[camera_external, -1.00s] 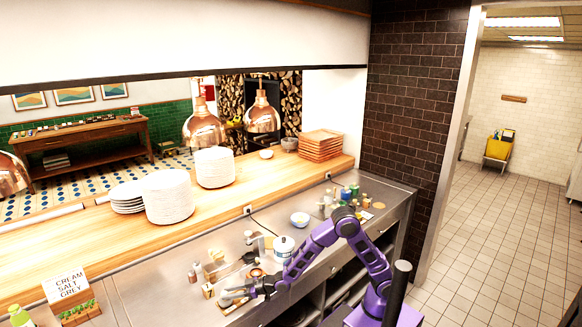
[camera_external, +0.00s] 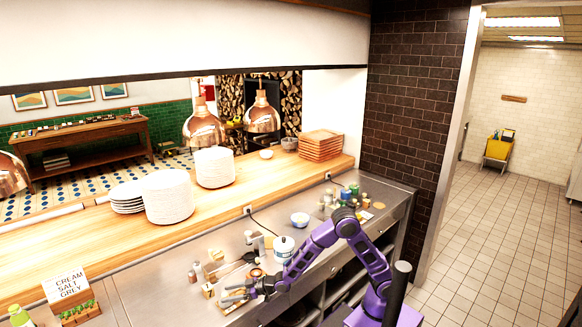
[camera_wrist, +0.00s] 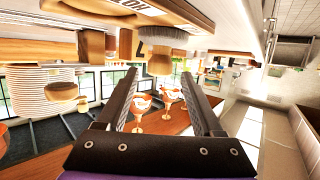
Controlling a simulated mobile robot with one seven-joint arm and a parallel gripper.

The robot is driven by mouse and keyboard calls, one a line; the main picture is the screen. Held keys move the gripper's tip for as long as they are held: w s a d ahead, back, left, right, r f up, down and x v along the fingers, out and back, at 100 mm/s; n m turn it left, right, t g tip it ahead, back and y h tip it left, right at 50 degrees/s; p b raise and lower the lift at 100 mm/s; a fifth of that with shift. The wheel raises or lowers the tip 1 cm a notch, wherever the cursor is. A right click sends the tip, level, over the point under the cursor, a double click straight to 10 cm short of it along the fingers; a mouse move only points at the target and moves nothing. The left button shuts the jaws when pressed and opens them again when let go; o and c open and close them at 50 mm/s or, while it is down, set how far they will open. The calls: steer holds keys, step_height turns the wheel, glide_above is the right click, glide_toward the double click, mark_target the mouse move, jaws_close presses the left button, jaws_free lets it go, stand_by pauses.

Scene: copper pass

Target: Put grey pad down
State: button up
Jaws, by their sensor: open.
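My gripper (camera_external: 226,293) is low over the near edge of the steel counter (camera_external: 150,280), with its fingers apart. In the wrist view its two dark fingers (camera_wrist: 168,100) are spread, with nothing held between them. I cannot pick out the grey pad for sure in either view. A dark grey, bristly-looking strip (camera_wrist: 170,47) shows beyond the fingers in the wrist view, but I cannot tell what it is.
Small jars (camera_external: 194,273) and a white canister (camera_external: 284,247) stand near the gripper. White plate stacks (camera_external: 169,198) are on the wooden ledge. Bare steel lies left of the gripper.

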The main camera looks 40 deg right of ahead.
steer(key=v, duration=1.2)
steer(key=shift+w+r, duration=0.1)
steer(key=shift+r, duration=0.1)
